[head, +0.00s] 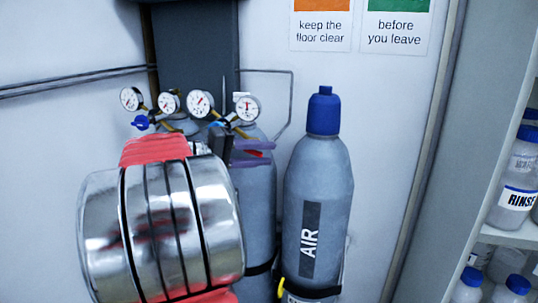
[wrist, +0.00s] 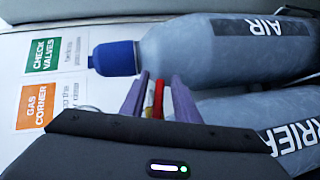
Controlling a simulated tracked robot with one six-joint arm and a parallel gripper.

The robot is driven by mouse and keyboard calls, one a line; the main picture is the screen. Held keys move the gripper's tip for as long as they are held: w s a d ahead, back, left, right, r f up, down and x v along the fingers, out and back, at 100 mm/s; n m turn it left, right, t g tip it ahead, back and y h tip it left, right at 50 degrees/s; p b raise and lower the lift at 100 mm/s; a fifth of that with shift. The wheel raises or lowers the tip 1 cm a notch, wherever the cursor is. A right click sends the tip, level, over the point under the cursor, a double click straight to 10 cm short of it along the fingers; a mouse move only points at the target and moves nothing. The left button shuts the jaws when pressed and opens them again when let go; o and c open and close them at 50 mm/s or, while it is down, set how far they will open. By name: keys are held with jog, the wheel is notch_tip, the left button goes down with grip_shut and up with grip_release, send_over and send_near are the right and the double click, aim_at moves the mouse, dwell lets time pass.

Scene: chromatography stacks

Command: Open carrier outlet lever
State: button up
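The red outlet lever (head: 256,153) shows at the neck of the grey carrier cylinder (head: 258,200), between the two purple fingers of my gripper (head: 255,151). In the wrist view the red lever (wrist: 158,100) lies between the fingers (wrist: 160,78), with a visible gap to the right finger. A yellow piece beside it is close to the left finger. The gripper looks open around the lever. The carrier cylinder (wrist: 245,108) also shows in the wrist view with part of its label. My arm hides the lower left of the valve area in the head view.
A grey AIR cylinder (head: 318,180) with a blue cap stands just right of the carrier cylinder. Pressure gauges (head: 201,103) and thin pipes sit behind and left of my gripper. A shelf with bottles (head: 510,205) is at the right edge.

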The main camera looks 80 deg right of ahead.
jog(key=shift+x, duration=1.15)
jog(key=shift+c, duration=0.4)
grip_shut()
